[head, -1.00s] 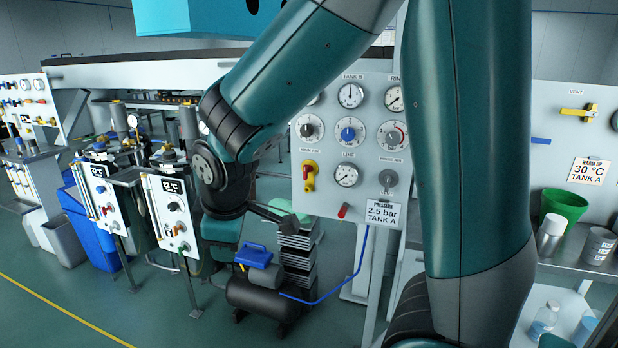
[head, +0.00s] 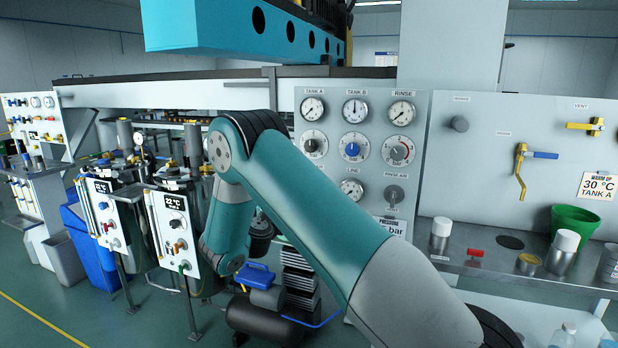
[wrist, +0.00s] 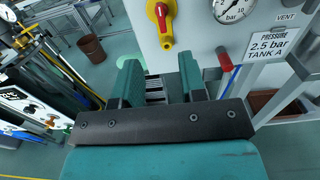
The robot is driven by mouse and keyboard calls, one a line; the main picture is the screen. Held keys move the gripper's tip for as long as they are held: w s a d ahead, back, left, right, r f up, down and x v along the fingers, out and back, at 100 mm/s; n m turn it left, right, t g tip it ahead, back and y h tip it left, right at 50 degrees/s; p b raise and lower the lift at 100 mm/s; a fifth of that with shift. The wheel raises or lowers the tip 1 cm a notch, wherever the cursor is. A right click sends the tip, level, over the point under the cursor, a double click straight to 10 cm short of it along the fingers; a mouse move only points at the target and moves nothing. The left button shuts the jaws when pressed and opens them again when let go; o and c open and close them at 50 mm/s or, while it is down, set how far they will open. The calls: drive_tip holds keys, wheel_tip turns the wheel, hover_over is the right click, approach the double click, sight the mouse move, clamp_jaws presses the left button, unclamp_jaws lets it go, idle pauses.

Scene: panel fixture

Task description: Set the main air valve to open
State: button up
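In the wrist view, a red-and-yellow valve (wrist: 160,22) is mounted on the grey panel (wrist: 195,38), its handle hanging roughly downward. A smaller red handle (wrist: 225,62) with a blue hose end sits at the panel's lower edge to the right. No label naming either as the main air valve is readable. My gripper (wrist: 162,80) is open; its two teal fingers are apart with nothing between them. The fingers appear below the red-and-yellow valve in the picture, not touching it. In the head view my arm hides both valves and the gripper.
Gauges and dials fill the panel (head: 327,128) in the head view. A compressor (head: 262,318) stands on the floor below. A shelf (head: 475,252) with a green bucket (head: 575,222) is at the right. Two carts with displays stand at the left.

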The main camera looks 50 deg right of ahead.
drive_tip(key=p+x, duration=0.1)
drive_tip(key=x, duration=1.4)
drive_tip(key=shift+s, duration=0.1)
clamp_jaws()
